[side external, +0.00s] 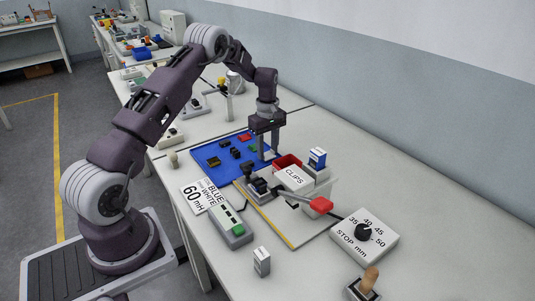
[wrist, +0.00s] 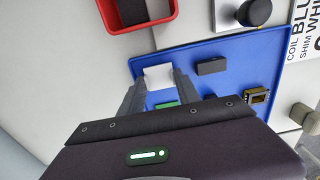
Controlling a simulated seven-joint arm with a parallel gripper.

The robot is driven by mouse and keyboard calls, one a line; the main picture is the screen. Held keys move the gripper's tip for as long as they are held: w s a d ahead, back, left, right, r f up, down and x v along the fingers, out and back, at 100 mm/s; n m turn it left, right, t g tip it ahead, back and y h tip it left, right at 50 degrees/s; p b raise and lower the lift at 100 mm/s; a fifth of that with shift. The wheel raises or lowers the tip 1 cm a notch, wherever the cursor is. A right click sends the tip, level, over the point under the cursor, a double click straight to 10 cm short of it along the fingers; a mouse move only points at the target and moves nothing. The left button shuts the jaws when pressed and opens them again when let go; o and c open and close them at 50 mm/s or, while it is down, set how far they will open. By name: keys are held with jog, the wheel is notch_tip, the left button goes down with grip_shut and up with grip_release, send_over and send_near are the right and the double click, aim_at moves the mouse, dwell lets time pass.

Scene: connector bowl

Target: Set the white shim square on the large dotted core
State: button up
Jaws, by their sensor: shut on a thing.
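My gripper (side external: 268,156) points down over the right part of the blue mat (side external: 209,160). In the wrist view my gripper (wrist: 159,82) is shut on a small white square piece, the white shim (wrist: 158,76), held flat between the fingertips. In the side view the shim is too small to make out. Small dark blocks (side external: 235,153) lie on the mat. In the wrist view a plain dark block (wrist: 211,66) and a dark part with a tan centre (wrist: 256,96) lie on it. I cannot tell which core is the large dotted one.
A red bin (side external: 287,162) stands beside the mat, near a box marked CLIPS (side external: 294,178). A green part (wrist: 167,104) lies near the fingers. A stop-dial box (side external: 364,236) stands at right.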

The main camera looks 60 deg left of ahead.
notch_tip(320, 180, up, 9)
notch_tip(320, 180, up, 4)
send_over(259, 182)
jog(key=shift+f, duration=0.15)
jog(key=shift+f, duration=0.1)
jog(key=shift+f, duration=4.25)
jog(key=o, duration=1.4)
